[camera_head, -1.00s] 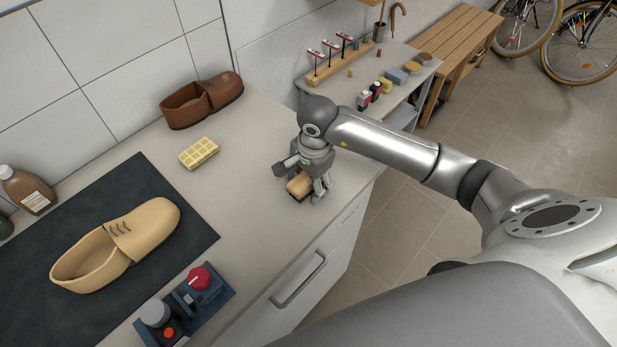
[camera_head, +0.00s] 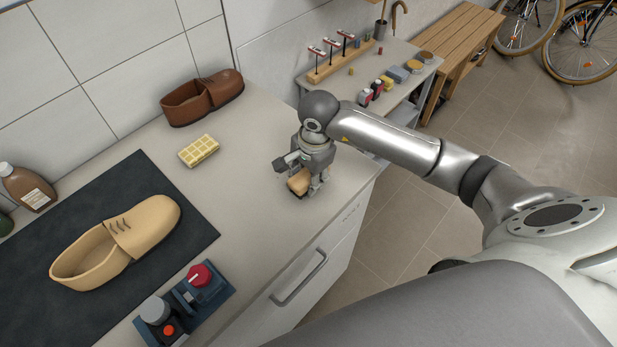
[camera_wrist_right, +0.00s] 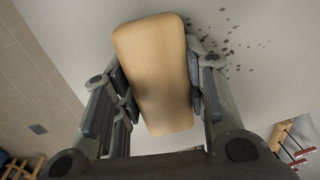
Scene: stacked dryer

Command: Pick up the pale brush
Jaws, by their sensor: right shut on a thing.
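The pale brush (camera_head: 299,182) is a small block with a light wooden back, near the right front edge of the counter. My right gripper (camera_head: 308,184) points down over it and is shut on its sides. In the right wrist view the brush's wooden back (camera_wrist_right: 158,75) sits between the two fingers of the gripper (camera_wrist_right: 160,95), with the pads against both sides. The underside of the brush is mostly hidden, and I cannot tell whether it touches the counter. My left gripper is not in view.
The counter (camera_head: 245,150) holds a tan shoe (camera_head: 140,235) on a dark mat (camera_head: 190,205), a brown shoe (camera_head: 205,98), a yellow sponge-like block (camera_head: 198,151), a brown bottle (camera_head: 28,188) and a control box (camera_head: 205,292). Dark specks (camera_wrist_right: 232,42) lie near the brush.

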